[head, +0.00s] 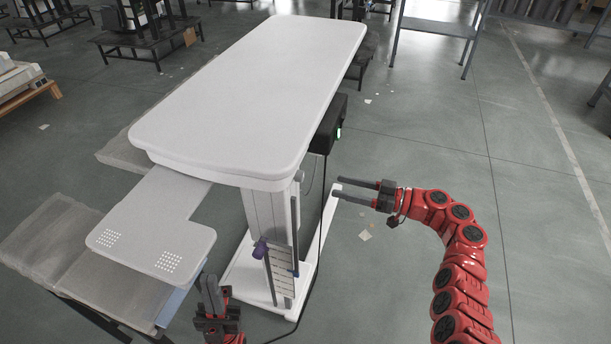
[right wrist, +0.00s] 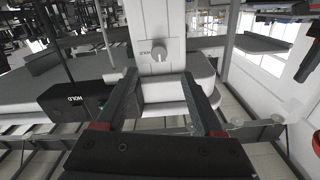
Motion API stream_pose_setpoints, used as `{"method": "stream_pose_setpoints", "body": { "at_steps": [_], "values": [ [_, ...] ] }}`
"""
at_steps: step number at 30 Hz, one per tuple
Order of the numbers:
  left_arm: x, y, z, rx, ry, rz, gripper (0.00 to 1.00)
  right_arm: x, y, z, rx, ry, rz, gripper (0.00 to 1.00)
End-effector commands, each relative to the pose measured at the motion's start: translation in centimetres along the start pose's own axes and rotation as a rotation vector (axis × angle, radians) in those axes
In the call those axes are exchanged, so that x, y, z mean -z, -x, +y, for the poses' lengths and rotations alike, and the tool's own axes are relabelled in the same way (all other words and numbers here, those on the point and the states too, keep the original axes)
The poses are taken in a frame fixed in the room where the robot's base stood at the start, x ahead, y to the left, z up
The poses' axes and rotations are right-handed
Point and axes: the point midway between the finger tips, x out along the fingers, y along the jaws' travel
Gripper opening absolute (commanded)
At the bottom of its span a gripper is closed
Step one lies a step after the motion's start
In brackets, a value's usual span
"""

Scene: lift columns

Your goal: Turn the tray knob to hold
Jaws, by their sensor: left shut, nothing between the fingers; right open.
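A small grey knob (head: 300,175) sits on the side of the white column, just below the tabletop. In the right wrist view a pale round knob (right wrist: 159,56) sits on the white column face, with dark lettering close to its left that looks like HOLD. Its exact pointing direction is too small to tell. My right gripper (head: 337,187) is open and empty, pointing left toward the column, apart from the knob. In the right wrist view its fingers (right wrist: 160,78) spread below the knob. My left gripper (head: 211,280) is shut and empty, low in front of the tray.
A white tabletop (head: 250,85) stands on the column (head: 263,215). A pale tray (head: 150,225) juts out at left. A black box (head: 330,123) hangs under the tabletop's right edge. Floor at right is mostly clear.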

Motion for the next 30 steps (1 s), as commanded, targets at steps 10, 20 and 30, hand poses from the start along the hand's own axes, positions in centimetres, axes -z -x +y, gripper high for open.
{"method": "stream_pose_setpoints", "body": {
  "at_steps": [10,20,30],
  "values": [
    [0.1,-0.5,0.0,0.000,0.000,0.000,0.00,-0.1,-8.0,0.0,0.001,-0.004,-0.002,0.69],
    [0.1,-0.3,0.0,0.000,0.000,0.000,0.00,-0.2,-10.8,0.1,-0.003,-0.003,-0.001,0.69],
    [0.1,-0.3,0.0,0.000,0.000,0.000,0.00,-0.1,-10.8,0.1,-0.004,-0.002,-0.001,0.53]
  ]
}}
